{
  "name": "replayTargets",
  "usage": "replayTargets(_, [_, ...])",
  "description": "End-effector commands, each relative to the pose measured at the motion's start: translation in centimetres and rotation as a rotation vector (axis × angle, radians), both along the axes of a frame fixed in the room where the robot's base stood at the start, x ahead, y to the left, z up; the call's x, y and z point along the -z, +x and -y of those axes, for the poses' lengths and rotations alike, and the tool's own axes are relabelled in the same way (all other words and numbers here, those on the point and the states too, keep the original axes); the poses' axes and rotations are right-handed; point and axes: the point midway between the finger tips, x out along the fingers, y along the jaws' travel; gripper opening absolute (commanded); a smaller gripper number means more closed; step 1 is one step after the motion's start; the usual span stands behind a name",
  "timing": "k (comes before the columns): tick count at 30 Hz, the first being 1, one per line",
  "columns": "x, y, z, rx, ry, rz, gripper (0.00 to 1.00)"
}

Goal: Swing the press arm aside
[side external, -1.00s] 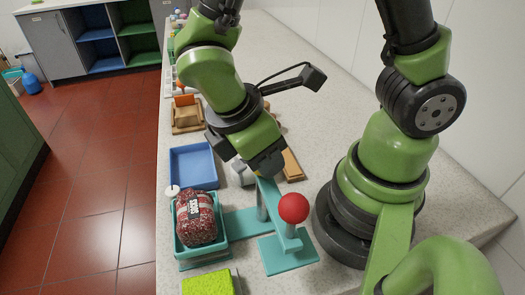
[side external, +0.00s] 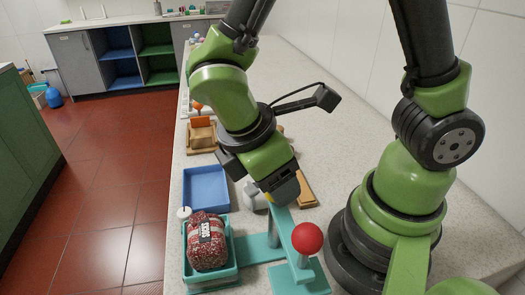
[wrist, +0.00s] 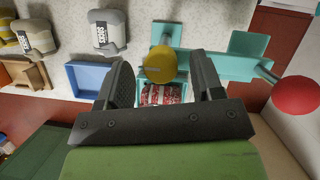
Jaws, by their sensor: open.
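The teal press arm (side external: 288,230) runs from beneath my gripper (side external: 282,192) toward a red ball knob (side external: 307,238) at its near end. A post holds it above a teal base (side external: 299,283). In the wrist view the knob (wrist: 297,96) is at the right edge, outside the fingers. My gripper (wrist: 163,78) is open; a round yellow part (wrist: 159,64) appears between its fingers. Whether the fingers touch it is unclear. A dark red labelled bag (side external: 206,240) sits in a teal tray (side external: 229,270) left of the press.
A blue tray (side external: 206,186) stands behind the teal tray. Wooden items (side external: 201,135) and a grey-white container lie farther back, the container partly hidden by my gripper. The counter (side external: 335,135) is clear at the back right. The counter's left edge drops to a red floor.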

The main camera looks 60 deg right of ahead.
Motion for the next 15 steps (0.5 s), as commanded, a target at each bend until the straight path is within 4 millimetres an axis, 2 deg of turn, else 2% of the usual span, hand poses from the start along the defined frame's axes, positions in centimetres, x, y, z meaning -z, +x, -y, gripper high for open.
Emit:
replayTargets(9, [-5.2,1.2,-1.9,-0.002,0.005,0.006,0.61])
replayTargets(15, [-7.3,1.6,-2.6,-0.003,0.003,0.003,0.61])
